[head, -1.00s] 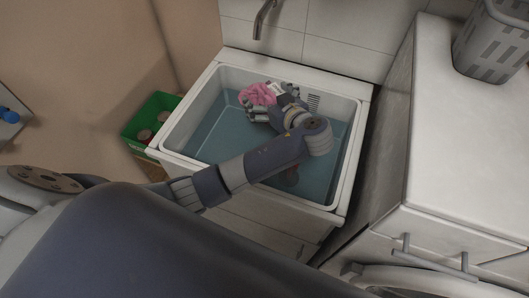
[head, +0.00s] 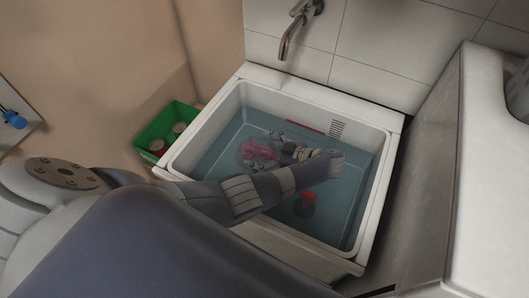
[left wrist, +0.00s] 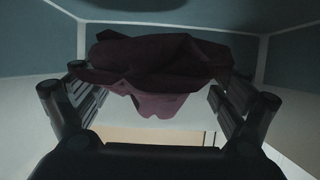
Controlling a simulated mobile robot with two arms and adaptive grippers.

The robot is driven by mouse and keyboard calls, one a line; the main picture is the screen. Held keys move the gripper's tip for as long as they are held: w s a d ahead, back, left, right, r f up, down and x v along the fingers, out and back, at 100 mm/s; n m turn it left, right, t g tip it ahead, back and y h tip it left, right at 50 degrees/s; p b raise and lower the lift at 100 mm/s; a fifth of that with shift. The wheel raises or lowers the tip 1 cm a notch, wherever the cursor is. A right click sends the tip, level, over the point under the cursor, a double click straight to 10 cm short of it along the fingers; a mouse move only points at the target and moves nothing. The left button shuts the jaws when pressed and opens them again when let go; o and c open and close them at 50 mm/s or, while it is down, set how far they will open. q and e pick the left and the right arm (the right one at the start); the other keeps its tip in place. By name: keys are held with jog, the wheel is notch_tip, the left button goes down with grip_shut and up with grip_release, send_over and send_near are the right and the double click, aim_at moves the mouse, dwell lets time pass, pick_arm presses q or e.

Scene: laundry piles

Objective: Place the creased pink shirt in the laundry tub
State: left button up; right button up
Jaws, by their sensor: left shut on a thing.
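The creased pink shirt (head: 258,152) is in the laundry tub, low in the bluish water. My left gripper (head: 262,147) is shut on it, and the hand is down inside the tub. In the left wrist view the shirt (left wrist: 160,75) looks dark and bunched between the two fingers of my left gripper (left wrist: 160,90). The laundry tub (head: 180,160) is a white square basin with a broad rim. My left forearm crosses its front left rim and hides part of it. My right gripper is not in view.
A metal faucet (head: 290,35) sticks out of the tiled wall above the tub. A dark drain with a red part (head: 306,203) lies on the tub floor. A green box (head: 172,130) stands left of the tub, and a white cabinet (head: 495,180) stands to the right.

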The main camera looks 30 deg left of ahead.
aim_at(261, 161)
pick_arm(q)
jog(key=shift+f, duration=0.7)
notch_tip(261, 161, down, 4)
jog(key=b, duration=0.2)
jog(key=shift+f+b, duration=0.1)
jog(key=shift+b, duration=0.2)
jog(key=shift+w, duration=0.1)
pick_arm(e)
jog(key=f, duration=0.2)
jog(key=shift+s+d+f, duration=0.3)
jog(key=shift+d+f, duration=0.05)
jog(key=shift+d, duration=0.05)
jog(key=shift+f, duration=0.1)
pick_arm(q)
jog(key=o, duration=0.9)
jog(key=shift+f, duration=0.1)
